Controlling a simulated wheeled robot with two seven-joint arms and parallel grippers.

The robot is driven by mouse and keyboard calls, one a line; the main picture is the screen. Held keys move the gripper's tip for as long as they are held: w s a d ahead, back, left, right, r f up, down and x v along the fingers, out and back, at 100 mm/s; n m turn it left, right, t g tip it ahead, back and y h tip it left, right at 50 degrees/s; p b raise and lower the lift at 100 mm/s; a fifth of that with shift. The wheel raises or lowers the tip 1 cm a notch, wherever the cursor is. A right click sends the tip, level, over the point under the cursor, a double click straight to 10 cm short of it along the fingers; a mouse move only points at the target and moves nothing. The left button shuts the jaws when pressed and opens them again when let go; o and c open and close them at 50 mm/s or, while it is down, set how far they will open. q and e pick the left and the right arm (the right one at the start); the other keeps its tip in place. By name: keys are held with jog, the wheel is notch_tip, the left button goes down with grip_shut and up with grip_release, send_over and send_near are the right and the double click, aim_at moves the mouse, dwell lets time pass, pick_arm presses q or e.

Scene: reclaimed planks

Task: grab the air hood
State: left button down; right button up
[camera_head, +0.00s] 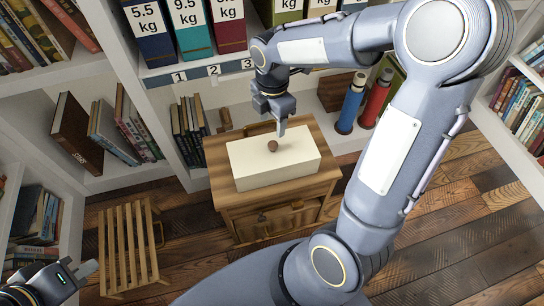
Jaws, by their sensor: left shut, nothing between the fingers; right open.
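The air hood, as I take it, is a cream box-shaped cover (290,165) with a round brown knob (272,146) on top. It sits on a small wooden cabinet (226,188). My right gripper (282,130) points down just above and behind the knob, slightly to its right. It is open and holds nothing; its fingers overlap in this view, and the exact gap to the knob is hard to tell. My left gripper (88,268) is at the lower left corner, shut and empty, far from the hood.
A slatted wooden stool (130,245) stands on the plank floor left of the cabinet. Bookshelves surround the scene, with weight-labelled binders (190,28) at the back. A blue bottle (350,105) and a red bottle (375,100) stand behind my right arm's forearm. Floor right of the cabinet is clear.

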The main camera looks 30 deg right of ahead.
aim_at(273, 144)
jog(key=shift+w+f, duration=0.15)
jog(key=shift+f, duration=0.45)
jog(key=shift+f+b, duration=0.45)
jog(key=shift+f, duration=0.4)
jog(key=f, duration=0.1)
jog(key=f+b, duration=0.1)
jog(key=f, duration=0.1)
jog(key=f+b, duration=0.1)
jog(key=shift+s+f, duration=0.15)
jog(key=shift+s, duration=0.15)
jog(key=shift+f+b, duration=0.35)
jog(key=shift+c, duration=0.2)
grip_shut()
